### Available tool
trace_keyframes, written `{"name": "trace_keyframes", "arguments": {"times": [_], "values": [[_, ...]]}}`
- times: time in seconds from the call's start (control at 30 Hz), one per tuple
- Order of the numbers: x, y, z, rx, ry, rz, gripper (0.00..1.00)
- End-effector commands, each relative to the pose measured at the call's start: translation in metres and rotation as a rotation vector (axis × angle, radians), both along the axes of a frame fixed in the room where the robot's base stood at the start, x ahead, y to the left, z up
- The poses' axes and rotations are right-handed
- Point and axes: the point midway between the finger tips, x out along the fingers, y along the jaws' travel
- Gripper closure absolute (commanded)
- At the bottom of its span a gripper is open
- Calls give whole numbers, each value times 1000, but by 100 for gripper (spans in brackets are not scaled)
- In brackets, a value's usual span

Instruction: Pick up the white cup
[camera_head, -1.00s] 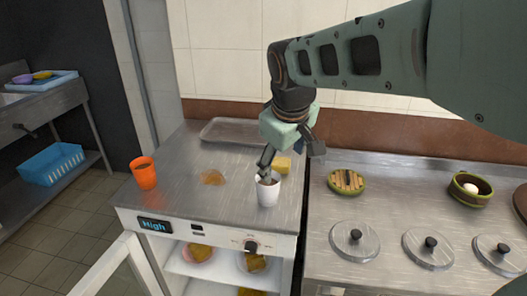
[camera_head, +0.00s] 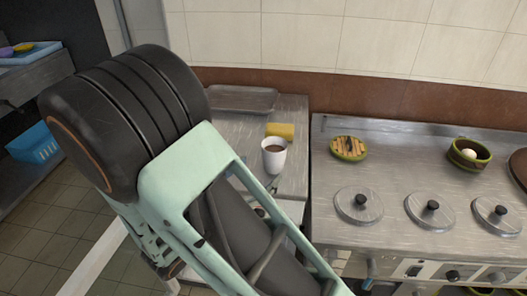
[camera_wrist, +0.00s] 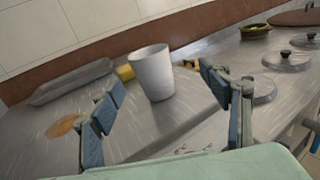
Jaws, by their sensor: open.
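In the wrist view the cup (camera_wrist: 152,74) stands ahead, between the lines of my two spread fingers. My gripper (camera_wrist: 162,82) is open and empty, on the near side of the cup, with no visible contact. In the head view my arm covers most of the gripper.
A yellow block (camera_head: 280,130) sits just behind the cup, with a metal tray (camera_head: 243,99) at the back. To the right are a green round dish (camera_head: 348,148), a green bowl (camera_head: 469,153) with a white item, and several lidded stove wells (camera_head: 358,206).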

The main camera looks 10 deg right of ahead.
Motion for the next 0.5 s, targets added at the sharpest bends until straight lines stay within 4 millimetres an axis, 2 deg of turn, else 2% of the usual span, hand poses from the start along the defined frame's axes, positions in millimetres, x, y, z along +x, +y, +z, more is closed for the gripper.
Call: {"name": "trace_keyframes", "arguments": {"times": [0.13, 0.3, 0.5], "values": [[9, 0, -2, -32, 0, 43, 30], [29, -19, -1, -32, 0, 42, 30], [43, -31, -1, -30, 0, 44, 30]]}}
